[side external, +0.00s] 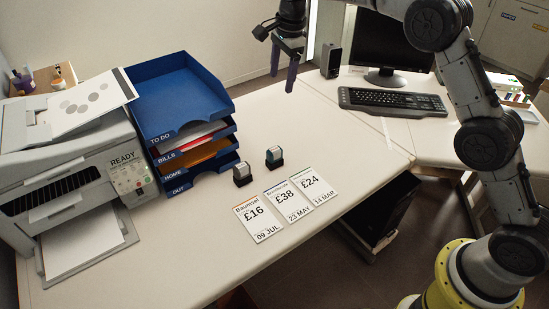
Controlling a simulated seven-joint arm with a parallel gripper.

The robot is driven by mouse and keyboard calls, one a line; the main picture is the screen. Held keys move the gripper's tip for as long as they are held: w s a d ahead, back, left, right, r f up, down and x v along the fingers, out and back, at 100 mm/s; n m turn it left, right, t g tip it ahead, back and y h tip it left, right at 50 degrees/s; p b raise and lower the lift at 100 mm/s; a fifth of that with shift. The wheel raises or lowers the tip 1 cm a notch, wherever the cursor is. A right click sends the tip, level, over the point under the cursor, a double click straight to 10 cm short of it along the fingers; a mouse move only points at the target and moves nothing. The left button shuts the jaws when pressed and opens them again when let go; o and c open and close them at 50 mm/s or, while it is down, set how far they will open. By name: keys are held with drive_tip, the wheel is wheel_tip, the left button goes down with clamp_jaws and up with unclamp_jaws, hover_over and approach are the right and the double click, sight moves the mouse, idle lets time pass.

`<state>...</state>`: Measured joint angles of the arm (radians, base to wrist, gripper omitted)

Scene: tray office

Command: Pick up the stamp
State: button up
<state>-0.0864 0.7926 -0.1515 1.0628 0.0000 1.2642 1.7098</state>
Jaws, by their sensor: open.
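Two small self-inking stamps stand upright on the white desk. One stamp (242,174) has a grey and black body and is nearer the camera. The picture does not show which one the task names. My gripper (286,76) is at the top of the side external view, above the desk and well behind and above both stamps. Its purple-grey fingers point down. It is open and touches neither stamp.
A blue tray stack (185,97) with papers stands left of the stamps, beside a printer (70,170). Three price cards (259,217) lie in front of the stamps. A keyboard (393,101), monitor (390,40) and speaker (331,60) are at the back right. The desk between stamps and keyboard is clear.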

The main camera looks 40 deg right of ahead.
drive_tip(key=g, duration=0.1)
hover_over(275, 149)
wheel_tip(275, 149, down, 8)
drive_tip(key=shift+g, duration=0.5)
drive_tip(key=f, duration=1.2)
drive_tip(key=shift+s+a+f, duration=0.15)
drive_tip(key=shift+a+f, duration=0.1)
drive_tip(key=shift+d+f, duration=0.2)
drive_tip(key=shift+f, duration=3.05)
drive_tip(key=shift+c, duration=0.3)
clamp_jaws()
